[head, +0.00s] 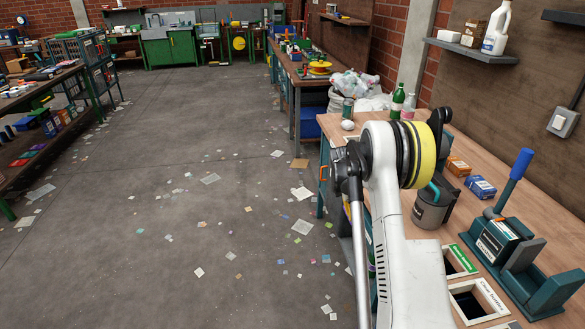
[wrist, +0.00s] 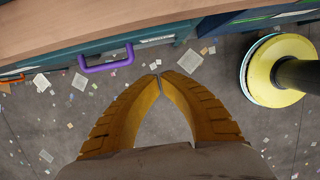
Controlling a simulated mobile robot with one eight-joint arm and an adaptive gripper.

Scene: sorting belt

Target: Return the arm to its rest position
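My arm (head: 390,210) is white with a yellow band and stands folded at the front edge of the right-hand workbench in the head view. In the wrist view, my gripper (wrist: 160,76) has two yellow ribbed fingers whose tips meet. Nothing is held between them, and floor shows through the gap below the tips. The fingers point toward the workbench (wrist: 60,27) and are apart from it. I cannot make out the gripper's fingers in the head view.
The workbench has a purple handle (wrist: 106,63) on its front. Its top carries a grey canister (head: 432,207), a blue-handled press (head: 497,235), boxes, bottles and two labelled openings. A shelf (head: 470,50) hangs above. The floor (head: 150,220) left of the bench is open, with scattered paper scraps.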

